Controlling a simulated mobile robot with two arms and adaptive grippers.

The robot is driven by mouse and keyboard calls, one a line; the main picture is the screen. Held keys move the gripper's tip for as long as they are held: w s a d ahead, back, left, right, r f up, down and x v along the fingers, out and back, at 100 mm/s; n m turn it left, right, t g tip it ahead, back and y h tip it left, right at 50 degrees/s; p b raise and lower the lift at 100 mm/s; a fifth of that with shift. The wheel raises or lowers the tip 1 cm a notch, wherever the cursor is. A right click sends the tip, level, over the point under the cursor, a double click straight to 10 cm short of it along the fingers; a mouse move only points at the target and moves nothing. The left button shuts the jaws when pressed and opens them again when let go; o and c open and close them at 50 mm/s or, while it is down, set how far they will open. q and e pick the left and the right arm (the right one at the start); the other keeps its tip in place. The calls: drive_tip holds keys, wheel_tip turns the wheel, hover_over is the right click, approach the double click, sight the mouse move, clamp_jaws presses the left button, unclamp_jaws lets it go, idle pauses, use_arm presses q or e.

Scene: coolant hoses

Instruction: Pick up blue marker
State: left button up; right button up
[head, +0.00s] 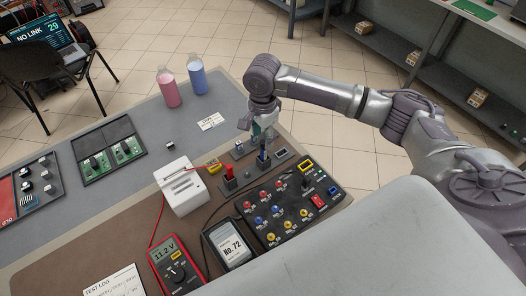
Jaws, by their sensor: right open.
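A small upright blue piece, which looks like the blue marker (263,156), stands in a dark holder behind the black panel with the coloured knobs. My right gripper (258,139) is directly above it, pointing down, with its jaws open. The fingers partly hide the top of the blue piece, and I cannot tell whether they touch it. A similar red piece (229,172) stands in a dark holder to the left. My left gripper is not in view.
The black knob panel (283,228), white box (184,186), red multimeter (175,268) and grey No. 72 display (231,244) crowd the front. Pink (169,89) and blue (197,77) bottles stand at the back edge. Grey tabletop (158,128) between them and the white box is mostly clear.

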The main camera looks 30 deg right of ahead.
sight(263, 154)
drive_tip(key=shift+s+f+p, duration=0.25)
drive_tip(key=shift+f+p, duration=0.15)
drive_tip(key=shift+f, duration=0.4)
wheel_tip(263, 154, down, 2)
drive_tip(key=shift+f, duration=0.25)
drive_tip(key=shift+f+p, duration=0.3)
drive_tip(key=shift+f, duration=0.25)
drive_tip(key=c, duration=0.7)
clamp_jaws()
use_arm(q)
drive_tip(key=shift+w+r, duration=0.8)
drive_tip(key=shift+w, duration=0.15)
